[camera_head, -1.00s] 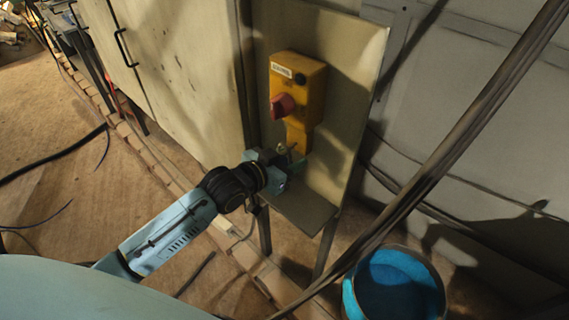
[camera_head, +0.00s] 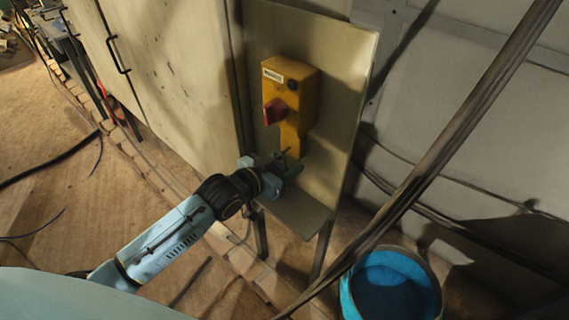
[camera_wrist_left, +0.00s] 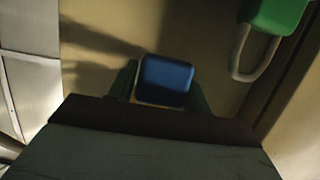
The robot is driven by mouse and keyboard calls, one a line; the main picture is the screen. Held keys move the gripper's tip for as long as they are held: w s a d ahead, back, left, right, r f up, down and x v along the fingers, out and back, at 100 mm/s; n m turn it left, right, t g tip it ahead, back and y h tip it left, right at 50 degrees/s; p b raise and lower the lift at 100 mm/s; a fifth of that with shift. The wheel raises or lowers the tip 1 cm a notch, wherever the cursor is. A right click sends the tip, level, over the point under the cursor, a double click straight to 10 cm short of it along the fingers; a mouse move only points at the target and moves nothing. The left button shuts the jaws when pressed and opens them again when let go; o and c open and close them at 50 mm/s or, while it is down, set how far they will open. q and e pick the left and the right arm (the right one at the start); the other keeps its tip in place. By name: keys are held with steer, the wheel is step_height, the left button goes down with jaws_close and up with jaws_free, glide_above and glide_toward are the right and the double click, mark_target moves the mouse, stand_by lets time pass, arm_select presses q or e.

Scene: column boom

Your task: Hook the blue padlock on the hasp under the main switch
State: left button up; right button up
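The main switch (camera_head: 292,95) is a yellow box with a red knob on an upright beige panel in the head view. My left gripper (camera_head: 277,172) is just below it, over the small shelf. In the left wrist view, the blue padlock (camera_wrist_left: 167,80) sits between the fingers of my left gripper (camera_wrist_left: 165,88), which look shut on it. Its shackle is hidden there. The hasp under the switch is hard to make out behind the gripper; I cannot tell whether the padlock touches it. My right gripper is not in view.
A green padlock (camera_wrist_left: 278,14) with a pale shackle shows in the left wrist view, apart from my gripper. A thick dark cable (camera_head: 440,160) slants across the head view, right of the panel. A blue bucket (camera_head: 390,285) stands on the floor at lower right.

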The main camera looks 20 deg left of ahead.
arm_select(q)
steer(key=o, duration=0.3)
steer(key=shift+o, duration=0.2)
steer(key=v, duration=1.3)
steer(key=shift+s+a+r, duration=0.1)
steer(key=shift+s, duration=0.05)
